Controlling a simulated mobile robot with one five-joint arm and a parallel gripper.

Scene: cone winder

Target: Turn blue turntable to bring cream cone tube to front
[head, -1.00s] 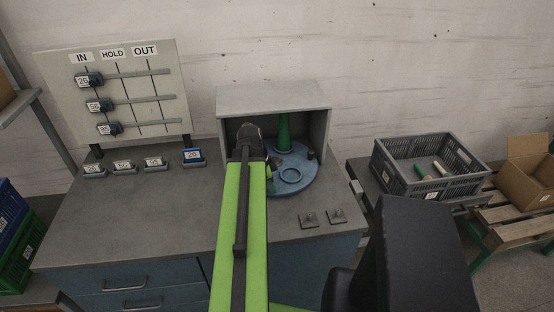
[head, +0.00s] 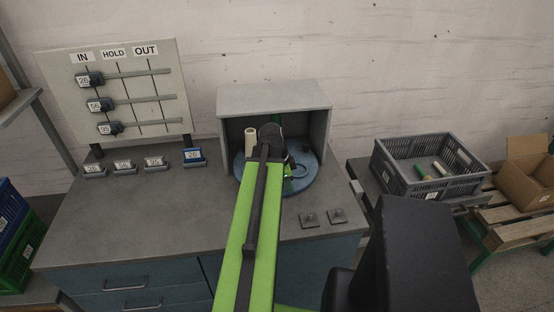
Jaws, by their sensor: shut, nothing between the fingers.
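The blue turntable (head: 307,181) sits inside the open-fronted grey housing (head: 272,97) on the bench. The cream cone tube (head: 251,143) stands upright at its back left, just left of my wrist. A green cone tube (head: 277,118) shows only as a sliver behind my wrist. An empty ring (head: 299,169) lies at the turntable's front right. My gripper (head: 288,180) is shut and empty, low over the front of the turntable. My arm hides part of the turntable, and I cannot tell whether the fingers touch it.
Left are a board with sliders (head: 120,95) and several tagged blocks (head: 154,163). A grey crate (head: 430,188) with cone tubes stands at right. The bench's front left is clear.

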